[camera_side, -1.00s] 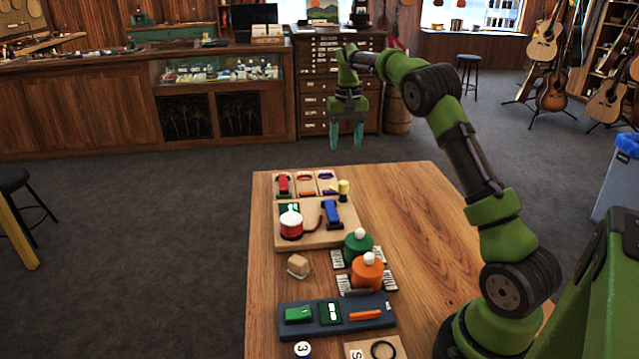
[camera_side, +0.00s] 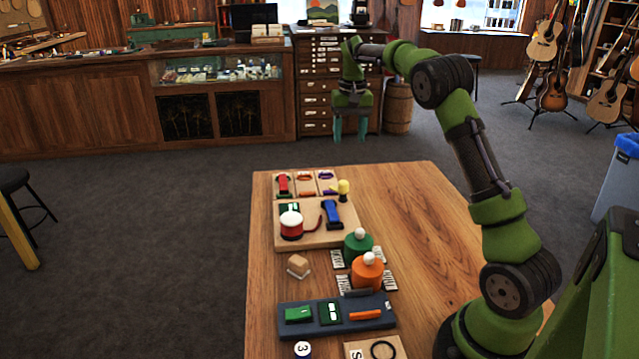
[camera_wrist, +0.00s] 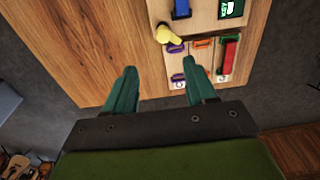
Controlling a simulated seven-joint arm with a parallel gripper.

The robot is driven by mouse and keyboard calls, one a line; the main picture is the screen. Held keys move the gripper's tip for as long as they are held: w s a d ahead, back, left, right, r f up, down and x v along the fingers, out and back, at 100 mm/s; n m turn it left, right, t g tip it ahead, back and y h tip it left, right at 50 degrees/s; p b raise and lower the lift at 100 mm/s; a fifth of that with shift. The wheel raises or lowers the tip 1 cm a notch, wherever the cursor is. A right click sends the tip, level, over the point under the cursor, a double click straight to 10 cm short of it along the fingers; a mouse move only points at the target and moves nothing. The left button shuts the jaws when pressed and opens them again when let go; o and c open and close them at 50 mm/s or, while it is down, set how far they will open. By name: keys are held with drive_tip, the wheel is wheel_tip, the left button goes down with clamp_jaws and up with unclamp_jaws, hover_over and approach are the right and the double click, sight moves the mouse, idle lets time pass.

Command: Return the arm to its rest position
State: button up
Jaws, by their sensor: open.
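My gripper (camera_side: 350,129) is open and empty. In the side view it hangs in the air above the far end of the wooden table (camera_side: 410,200), with its teal fingers pointing down. In the wrist view the two fingers of my gripper (camera_wrist: 163,88) are spread apart with nothing between them. My green and black arm reaches from the table's near right corner up and over to it.
The table's left half holds a board with a red and white drum-like piece (camera_side: 291,225), a blue piece (camera_side: 332,213), a yellow piece (camera_side: 343,188), green (camera_side: 357,244) and orange (camera_side: 367,271) lidded pots and a dark tray (camera_side: 285,322). The table's right half is clear.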

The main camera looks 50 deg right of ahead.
drive_tip(key=s+a+r+n+t+y, duration=0.1)
drive_tip(key=s+a+r+n+t, duration=0.1)
drive_tip(key=s+a, duration=0.9)
drive_tip(key=s+a+r+n+t+y, duration=0.1)
drive_tip(key=s+a+n+t, duration=0.2)
drive_tip(key=s+a, duration=0.8)
drive_tip(key=a+t, duration=0.1)
drive_tip(key=a, duration=0.6)
drive_tip(key=shift+s+a+r+t, duration=0.15)
drive_tip(key=shift+s+r+t, duration=0.1)
drive_tip(key=shift+r+t, duration=0.15)
